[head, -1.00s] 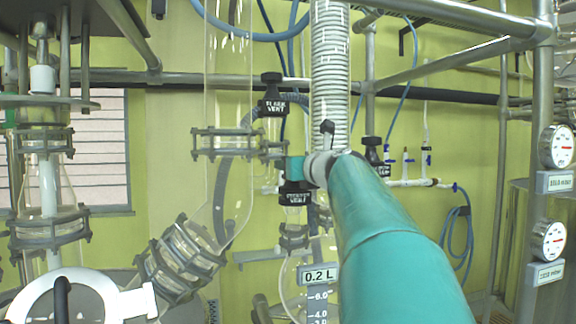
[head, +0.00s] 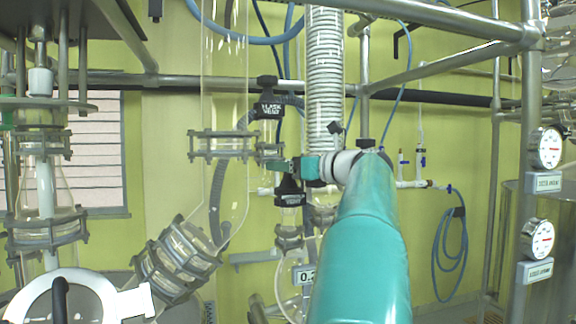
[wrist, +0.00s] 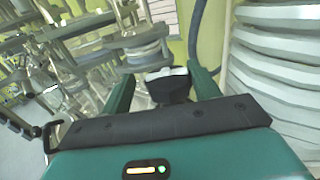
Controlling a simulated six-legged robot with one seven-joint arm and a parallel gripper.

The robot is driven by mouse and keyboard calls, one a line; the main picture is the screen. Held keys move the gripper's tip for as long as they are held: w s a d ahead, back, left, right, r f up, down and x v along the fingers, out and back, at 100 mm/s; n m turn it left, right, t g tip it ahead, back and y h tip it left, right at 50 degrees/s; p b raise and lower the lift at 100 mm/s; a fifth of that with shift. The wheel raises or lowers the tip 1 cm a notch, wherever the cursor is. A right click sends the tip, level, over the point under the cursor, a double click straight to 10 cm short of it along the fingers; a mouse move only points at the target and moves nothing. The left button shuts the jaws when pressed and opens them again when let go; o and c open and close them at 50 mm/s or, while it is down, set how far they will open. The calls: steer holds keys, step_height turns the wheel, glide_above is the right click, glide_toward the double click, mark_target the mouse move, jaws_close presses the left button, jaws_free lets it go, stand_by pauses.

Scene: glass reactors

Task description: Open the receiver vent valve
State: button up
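The receiver vent valve (head: 289,192) is a black valve with a label, atop glassware in the middle of the head view. Its label is too blurred to read now. My gripper (head: 280,166) is just above it in that view, pointing left, with its teal fingers partly seen. In the wrist view my gripper (wrist: 160,80) has its two green fingers spread wide. A black knob with a pale top (wrist: 168,84) shows between them, with a gap on both sides. It appears to be the valve's handle; I cannot tell its depth between the fingers.
The black flask vent valve (head: 268,107) is just above and left. A ribbed white hose (head: 325,80) rises close behind my wrist. A clamped glass column (head: 224,145) stands left of my gripper. Two gauges (head: 546,147) are at far right.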

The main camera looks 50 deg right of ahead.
steer(key=shift+w+d+m+h, duration=0.2)
steer(key=shift+w+m+h, duration=0.1)
steer(key=shift+w, duration=0.05)
